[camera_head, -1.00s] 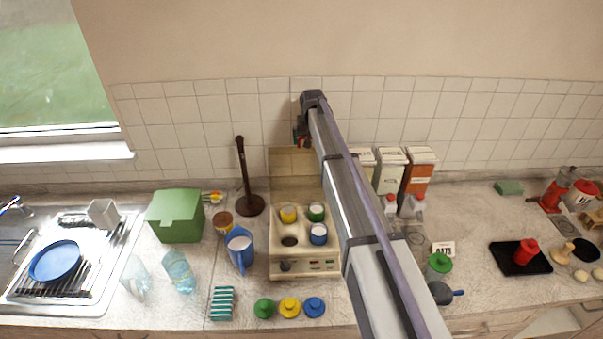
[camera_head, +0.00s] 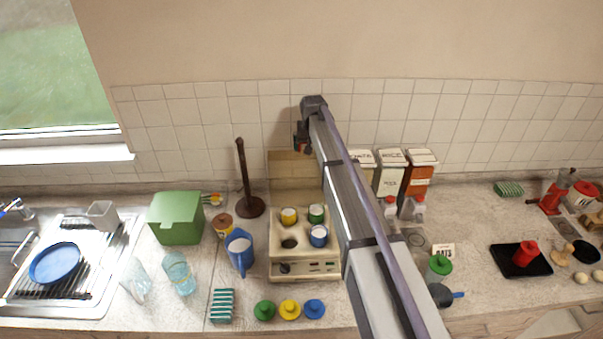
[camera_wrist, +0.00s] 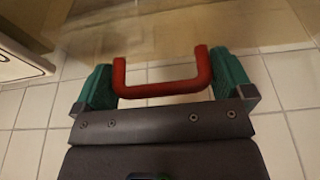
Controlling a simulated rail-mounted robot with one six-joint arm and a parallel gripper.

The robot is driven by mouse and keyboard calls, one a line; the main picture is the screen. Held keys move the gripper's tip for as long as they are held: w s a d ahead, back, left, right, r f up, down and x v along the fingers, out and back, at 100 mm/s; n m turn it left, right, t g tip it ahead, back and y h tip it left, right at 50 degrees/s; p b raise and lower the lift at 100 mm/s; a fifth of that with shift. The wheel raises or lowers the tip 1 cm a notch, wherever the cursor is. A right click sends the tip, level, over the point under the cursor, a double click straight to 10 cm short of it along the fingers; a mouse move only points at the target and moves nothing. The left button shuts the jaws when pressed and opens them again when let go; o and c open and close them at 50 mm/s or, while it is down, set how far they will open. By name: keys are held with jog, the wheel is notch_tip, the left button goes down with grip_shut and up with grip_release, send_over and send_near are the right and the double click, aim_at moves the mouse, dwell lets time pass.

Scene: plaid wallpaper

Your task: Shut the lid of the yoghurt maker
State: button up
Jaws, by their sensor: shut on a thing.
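The beige yoghurt maker (camera_head: 327,268) stands on the counter with its see-through tan lid (camera_head: 290,172) raised at the back. Yellow, green and blue-marked jars sit in its wells, and one front well is empty. My gripper (camera_head: 302,140) is at the top of the raised lid, in front of the tiled wall. In the wrist view, the green fingers of my gripper (camera_wrist: 165,87) are at either end of a red U-shaped handle (camera_wrist: 163,89) and shut on it. The lid's tan panel (camera_wrist: 180,30) shows beyond the handle. My arm hides the machine's right edge.
Green, yellow (camera_head: 290,310) and blue jar lids lie in front of the machine. A blue jug (camera_head: 240,250) stands close to its left, with a dark upright holder (camera_head: 245,185) behind. Cartons (camera_head: 390,172) stand at the right, partly behind my arm.

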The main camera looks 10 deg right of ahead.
jog(key=s, duration=0.6)
jog(key=shift+a+r+p, duration=0.3)
jog(key=shift+r+p, duration=0.1)
jog(key=shift+r, duration=0.05)
jog(key=shift+s, duration=0.15)
jog(key=s+a+f+b, duration=0.1)
jog(key=s+f+b, duration=0.2)
jog(key=s, duration=0.9)
jog(key=shift+s, duration=0.35)
jog(key=shift+o, duration=1.2)
jog(key=shift+a, duration=0.1)
jog(key=p+v, duration=0.6)
jog(key=v, duration=0.1)
jog(key=shift+p, duration=0.4)
